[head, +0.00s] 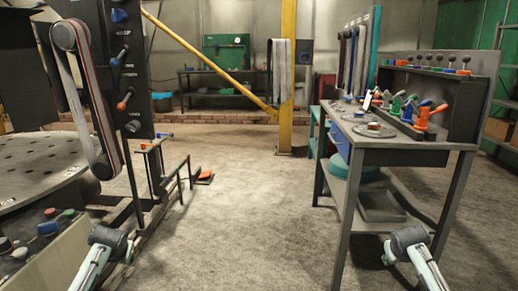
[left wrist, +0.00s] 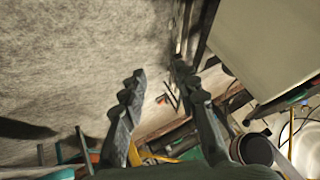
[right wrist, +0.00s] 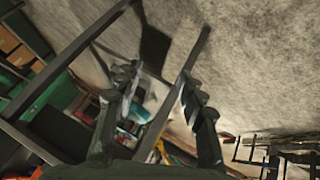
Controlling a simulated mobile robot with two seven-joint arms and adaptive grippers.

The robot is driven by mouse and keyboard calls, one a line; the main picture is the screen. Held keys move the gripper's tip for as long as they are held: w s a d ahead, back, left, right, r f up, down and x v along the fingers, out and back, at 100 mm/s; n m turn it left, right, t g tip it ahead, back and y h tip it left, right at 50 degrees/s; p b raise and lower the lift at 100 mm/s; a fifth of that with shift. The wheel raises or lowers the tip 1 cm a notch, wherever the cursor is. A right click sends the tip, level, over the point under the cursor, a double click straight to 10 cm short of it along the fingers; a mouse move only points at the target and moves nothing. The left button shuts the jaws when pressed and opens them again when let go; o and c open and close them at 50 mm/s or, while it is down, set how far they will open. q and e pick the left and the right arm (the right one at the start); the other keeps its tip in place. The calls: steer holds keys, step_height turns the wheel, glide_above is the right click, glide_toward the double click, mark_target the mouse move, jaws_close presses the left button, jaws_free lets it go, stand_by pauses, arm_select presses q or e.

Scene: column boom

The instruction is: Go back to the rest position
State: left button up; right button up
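My left arm comes in at the lower left of the head view and my right arm at the lower right; both grippers are outside that view. In the left wrist view my left gripper (left wrist: 155,85) has its two dark fingers apart, with nothing between them but floor and distant things. In the right wrist view my right gripper (right wrist: 158,80) also has its fingers apart and holds nothing. Neither gripper appears to touch anything.
A workbench (head: 408,144) with coloured tools stands at the right. A dark panel with a belt loop (head: 84,95) and a round perforated table (head: 35,165) stand at the left. A yellow post (head: 287,70) rises farther back. The concrete floor (head: 245,210) between is clear.

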arm_select(q)
steer(key=s+d+f+m+g+h, duration=0.1)
steer(key=s+d+f, duration=0.3)
steer(key=s+f, duration=0.45)
steer(key=s+d+f+g+h, duration=0.1)
steer(key=s+d+f, duration=0.4)
steer(key=s, duration=0.6)
arm_select(e)
steer(key=s+a+f+n+g+y, duration=0.1)
steer(key=s+a+f, duration=0.3)
steer(key=s+f, duration=0.45)
steer(key=s+a+f+g+y, duration=0.1)
steer(key=s+a+f, duration=0.4)
steer(key=s, duration=0.6)
arm_select(q)
steer(key=s+d+f+g, duration=0.1)
steer(key=s+d+f, duration=0.1)
steer(key=s, duration=0.7)
steer(key=s+d+f, duration=0.2)
steer(key=s, duration=0.7)
steer(key=shift+f+g+h, duration=0.15)
steer(key=shift+g+h, duration=0.25)
arm_select(e)
steer(key=s+a+f+g, duration=0.1)
steer(key=s+a+f, duration=0.1)
steer(key=s, duration=0.7)
steer(key=s+a+f, duration=0.2)
steer(key=s, duration=0.6)
steer(key=shift+s+f+g+y, duration=0.15)
steer(key=shift+s+g+y, duration=0.25)
